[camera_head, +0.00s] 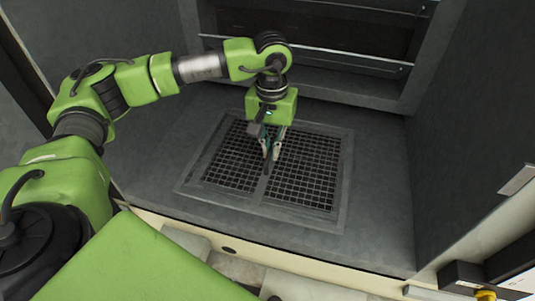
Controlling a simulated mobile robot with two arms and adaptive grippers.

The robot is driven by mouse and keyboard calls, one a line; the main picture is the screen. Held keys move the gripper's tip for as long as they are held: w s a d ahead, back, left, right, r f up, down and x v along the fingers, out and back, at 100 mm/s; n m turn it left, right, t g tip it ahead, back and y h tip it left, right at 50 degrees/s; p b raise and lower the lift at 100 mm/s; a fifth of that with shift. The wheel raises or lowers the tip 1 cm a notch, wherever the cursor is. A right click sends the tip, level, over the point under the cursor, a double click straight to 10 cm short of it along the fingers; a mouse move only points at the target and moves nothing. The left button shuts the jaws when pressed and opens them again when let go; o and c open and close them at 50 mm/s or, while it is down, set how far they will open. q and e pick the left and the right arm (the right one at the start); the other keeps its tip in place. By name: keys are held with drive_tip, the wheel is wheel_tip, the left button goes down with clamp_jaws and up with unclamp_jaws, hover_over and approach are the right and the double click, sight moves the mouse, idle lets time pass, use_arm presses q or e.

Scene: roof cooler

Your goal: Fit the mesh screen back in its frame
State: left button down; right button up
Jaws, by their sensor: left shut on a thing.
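The mesh screen (305,170) is a dark grid with a middle bar, lying flat on the grey floor of the cooler. Its flat grey frame (341,190) surrounds it. The screen appears to lie within the frame; I cannot tell whether it is fully seated. My left gripper (268,157) points down over the middle of the screen, shut on its middle bar. The fingers hide part of the bar. My right gripper is not in view.
Grey walls stand at the right and the left of the floor. Metal rails (335,58) cross the back opening. A pale ledge (290,258) runs along the front. A dark box with a yellow knob (486,294) is at the lower right. Floor right of the frame is clear.

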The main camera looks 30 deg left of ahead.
use_arm(q)
drive_tip(key=w, duration=0.1)
drive_tip(key=w+f, duration=0.1)
drive_tip(key=w+a, duration=0.1)
drive_tip(key=shift+w+f, duration=0.2)
drive_tip(key=shift+w, duration=0.15)
drive_tip(key=shift+w+a+f+b, duration=0.15)
drive_tip(key=shift+w+f+b, duration=0.1)
drive_tip(key=shift+w, duration=0.25)
drive_tip(key=shift+w+a+f+b, duration=0.1)
drive_tip(key=shift+w+f+b, duration=0.1)
drive_tip(key=shift+w, duration=0.3)
drive_tip(key=shift+w+a, duration=0.15)
drive_tip(key=shift+w, duration=0.3)
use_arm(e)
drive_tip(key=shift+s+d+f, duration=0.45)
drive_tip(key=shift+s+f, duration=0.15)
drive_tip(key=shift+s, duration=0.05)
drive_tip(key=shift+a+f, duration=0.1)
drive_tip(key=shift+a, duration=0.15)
use_arm(q)
drive_tip(key=shift+b, duration=0.35)
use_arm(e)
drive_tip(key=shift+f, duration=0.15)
use_arm(q)
drive_tip(key=shift+f, duration=0.1)
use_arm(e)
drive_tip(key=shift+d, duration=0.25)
